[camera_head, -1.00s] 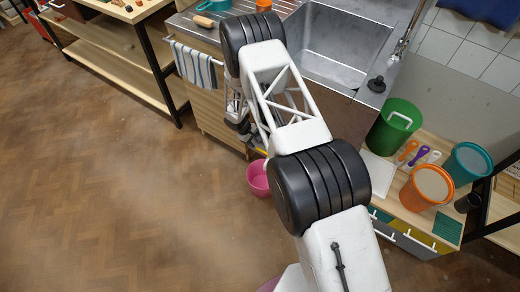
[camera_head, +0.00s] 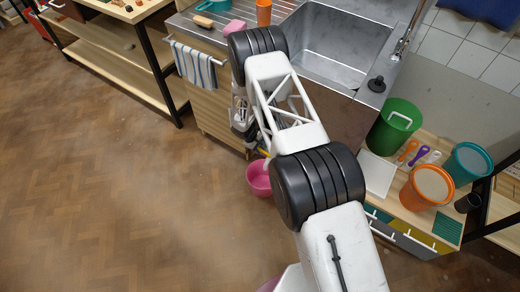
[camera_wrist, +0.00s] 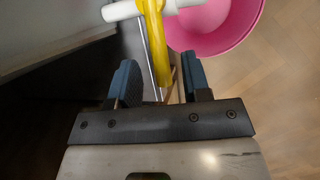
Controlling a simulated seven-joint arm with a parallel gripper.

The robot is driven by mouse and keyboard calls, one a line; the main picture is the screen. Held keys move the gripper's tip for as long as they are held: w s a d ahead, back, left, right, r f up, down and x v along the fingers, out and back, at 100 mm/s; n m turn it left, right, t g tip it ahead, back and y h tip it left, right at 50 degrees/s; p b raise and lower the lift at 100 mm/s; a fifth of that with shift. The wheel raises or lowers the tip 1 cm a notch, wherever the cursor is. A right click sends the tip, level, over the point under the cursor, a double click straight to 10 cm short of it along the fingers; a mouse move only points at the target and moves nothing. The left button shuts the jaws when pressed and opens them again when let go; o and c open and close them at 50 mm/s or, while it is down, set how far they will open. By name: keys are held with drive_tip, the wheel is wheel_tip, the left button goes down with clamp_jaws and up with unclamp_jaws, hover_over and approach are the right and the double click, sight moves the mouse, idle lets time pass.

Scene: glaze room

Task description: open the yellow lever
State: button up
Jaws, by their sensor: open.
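The yellow lever (camera_wrist: 154,42) shows in the wrist view as a narrow bar hanging down from a white pipe piece (camera_wrist: 125,10). In the head view only a small yellow sliver (camera_head: 263,152) of it shows beside my arm. My gripper (camera_wrist: 157,62) is open, with one blue-grey finger on each side of the lever's lower end. The lever lies between the fingers in the picture, with a visible gap on both sides. I cannot tell the depth between them. In the head view the fingers are hidden behind my arm.
A pink bucket (camera_wrist: 220,38) is just beyond the lever, and also shows in the head view (camera_head: 258,182). The steel sink (camera_head: 340,50) and its wooden cabinet (camera_head: 212,112) are close by. A low unit with a green bucket (camera_head: 392,128) stands at right. The floor at left is clear.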

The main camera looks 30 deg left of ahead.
drive_tip(key=shift+w+d+f, duration=0.1)
drive_tip(key=shift+d+f, duration=0.2)
drive_tip(key=shift+f, duration=0.3)
clamp_jaws()
